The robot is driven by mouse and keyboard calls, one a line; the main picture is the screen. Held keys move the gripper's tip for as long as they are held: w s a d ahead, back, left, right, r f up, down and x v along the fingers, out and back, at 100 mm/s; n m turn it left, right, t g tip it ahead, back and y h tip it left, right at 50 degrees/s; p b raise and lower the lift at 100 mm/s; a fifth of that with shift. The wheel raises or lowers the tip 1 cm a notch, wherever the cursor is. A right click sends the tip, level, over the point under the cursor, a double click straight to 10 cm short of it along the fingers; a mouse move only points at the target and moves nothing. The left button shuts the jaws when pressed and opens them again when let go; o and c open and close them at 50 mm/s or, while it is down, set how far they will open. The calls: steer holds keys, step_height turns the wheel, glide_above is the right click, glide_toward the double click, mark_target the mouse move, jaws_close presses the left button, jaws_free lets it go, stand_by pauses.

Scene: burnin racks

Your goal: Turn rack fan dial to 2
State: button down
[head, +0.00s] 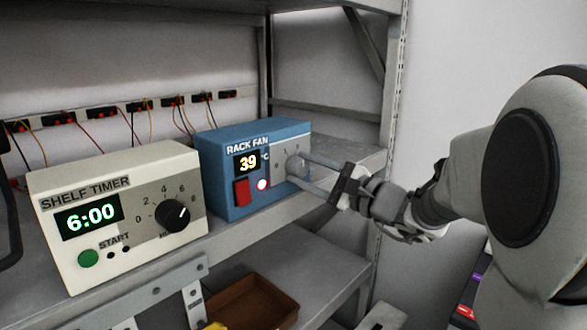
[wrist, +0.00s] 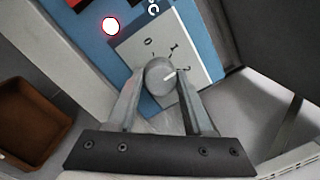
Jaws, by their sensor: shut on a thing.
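The blue rack fan box (head: 226,172) stands on the shelf, with a lit display reading 39, a red switch (head: 242,192) and a glowing light. Its grey round dial (wrist: 158,80) is on a pale plate marked 0, 1 and 2, which shows in the wrist view. The dial's white pointer line is toward the mark 2 at the right. My gripper (head: 296,168) is shut on the dial, one finger on each side, and partly hides it in the head view. The gripper also shows in the wrist view (wrist: 160,85).
A cream shelf timer (head: 105,250) reading 6:00 stands left of the fan box, with a black knob and green button. A brown tray (head: 258,302) lies on the lower shelf. A shelf upright (head: 392,90) stands behind my arm. Wires hang along the back.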

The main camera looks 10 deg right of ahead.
steer(key=m+p, duration=0.2)
steer(key=m, duration=0.3)
steer(key=shift+h, duration=0.3)
steer(key=shift+m, duration=0.5)
steer(key=shift+c, duration=1.5)
jaws_free()
steer(key=v, duration=1.7)
steer(key=shift+s+f+p, duration=0.25)
steer(key=shift+f+p, duration=0.05)
